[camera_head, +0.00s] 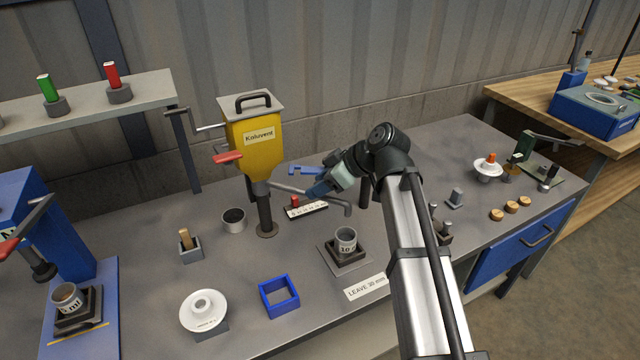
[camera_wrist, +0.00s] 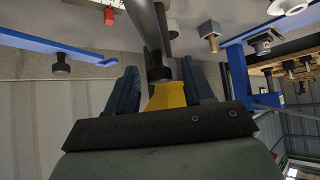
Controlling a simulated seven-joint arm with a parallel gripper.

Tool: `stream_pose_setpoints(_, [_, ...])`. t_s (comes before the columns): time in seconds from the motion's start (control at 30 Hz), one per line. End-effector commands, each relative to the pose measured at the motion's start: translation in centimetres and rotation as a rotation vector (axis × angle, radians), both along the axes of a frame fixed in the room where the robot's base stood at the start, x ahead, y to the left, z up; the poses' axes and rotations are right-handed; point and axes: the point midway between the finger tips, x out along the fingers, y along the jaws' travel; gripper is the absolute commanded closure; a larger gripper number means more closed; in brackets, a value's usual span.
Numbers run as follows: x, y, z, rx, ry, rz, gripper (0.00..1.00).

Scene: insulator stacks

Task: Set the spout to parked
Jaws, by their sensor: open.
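The yellow hopper (camera_head: 253,140) labelled "Kaluvent" stands on a dark post (camera_head: 265,212). A grey spout (camera_head: 335,203) runs from the post to the right and bends at its end. I cannot tell whether the fingers touch the spout. A white marked strip (camera_head: 306,212) with a red marker (camera_head: 295,201) lies below; its lettering is too small to read.
A cup (camera_head: 346,241) sits on a dark stand right of the post, behind a "LEAVE 30 mm" label (camera_head: 366,287). A metal cup (camera_head: 234,220), a blue square frame (camera_head: 279,297) and a white insulator (camera_head: 203,310) stand leftward. Bare bench lies between them.

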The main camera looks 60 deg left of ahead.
Motion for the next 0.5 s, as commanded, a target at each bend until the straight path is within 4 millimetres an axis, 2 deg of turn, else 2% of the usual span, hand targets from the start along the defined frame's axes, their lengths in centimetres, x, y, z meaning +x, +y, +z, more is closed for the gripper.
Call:
stream_pose_setpoints(0.37, [-0.17,0.22,-0.3,0.0,-0.001,-0.001,0.48])
stream_pose_setpoints(0.5, [-0.17,0.22,-0.3,0.0,-0.001,-0.001,0.61])
